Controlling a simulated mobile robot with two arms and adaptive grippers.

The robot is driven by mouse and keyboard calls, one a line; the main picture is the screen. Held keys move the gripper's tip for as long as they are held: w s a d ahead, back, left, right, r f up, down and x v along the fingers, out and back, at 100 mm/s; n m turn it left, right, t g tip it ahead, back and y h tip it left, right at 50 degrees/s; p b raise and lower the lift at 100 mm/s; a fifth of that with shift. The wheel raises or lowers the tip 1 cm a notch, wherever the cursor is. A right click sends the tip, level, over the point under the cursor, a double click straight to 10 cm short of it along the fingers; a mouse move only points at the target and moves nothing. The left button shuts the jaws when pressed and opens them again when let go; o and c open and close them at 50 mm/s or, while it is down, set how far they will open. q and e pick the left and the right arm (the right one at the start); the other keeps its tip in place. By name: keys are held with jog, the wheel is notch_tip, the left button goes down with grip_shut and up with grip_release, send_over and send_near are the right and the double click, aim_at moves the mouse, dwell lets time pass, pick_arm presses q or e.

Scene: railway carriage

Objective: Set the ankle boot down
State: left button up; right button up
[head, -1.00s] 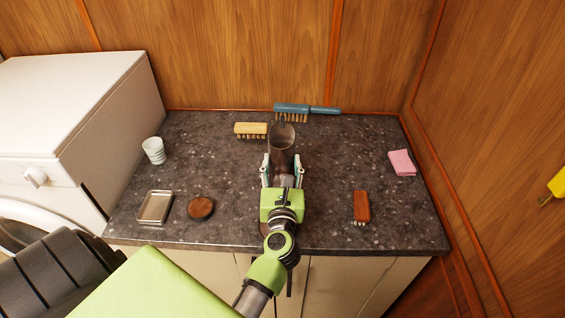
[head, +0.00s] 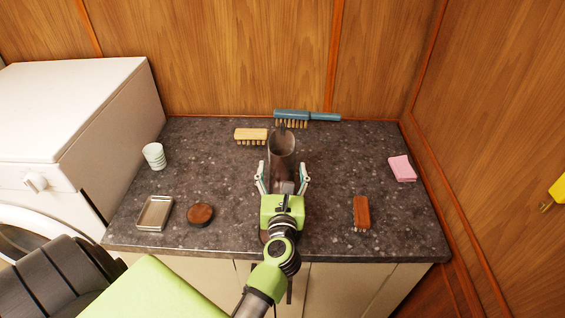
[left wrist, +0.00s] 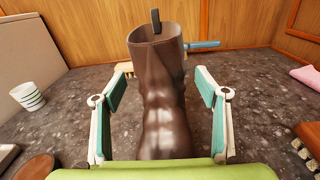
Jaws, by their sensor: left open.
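The brown ankle boot (head: 282,147) stands upright on the dark speckled counter (head: 335,190), its shaft opening facing up. Its lower part is hidden behind my gripper in the head view. In the left wrist view the boot (left wrist: 163,95) fills the middle, with a dark pull tab at its rim. My left gripper (head: 282,178) is open, with one finger on each side of the boot. In the left wrist view the fingers (left wrist: 160,115) show visible gaps to the boot on both sides. My right gripper is not in view.
Behind the boot lie a wooden brush (head: 250,135) and a blue-handled brush (head: 306,116). A striped cup (head: 154,156), a metal tray (head: 154,213) and a round brown tin (head: 200,214) are at left. A brown brush (head: 361,212) and a pink cloth (head: 402,168) are at right.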

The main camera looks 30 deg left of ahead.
pick_arm(q)
notch_tip(320, 180, up, 10)
jog(key=shift+w+r, duration=0.1)
dwell(0.4)
grip_shut()
dwell(0.3)
dwell(1.1)
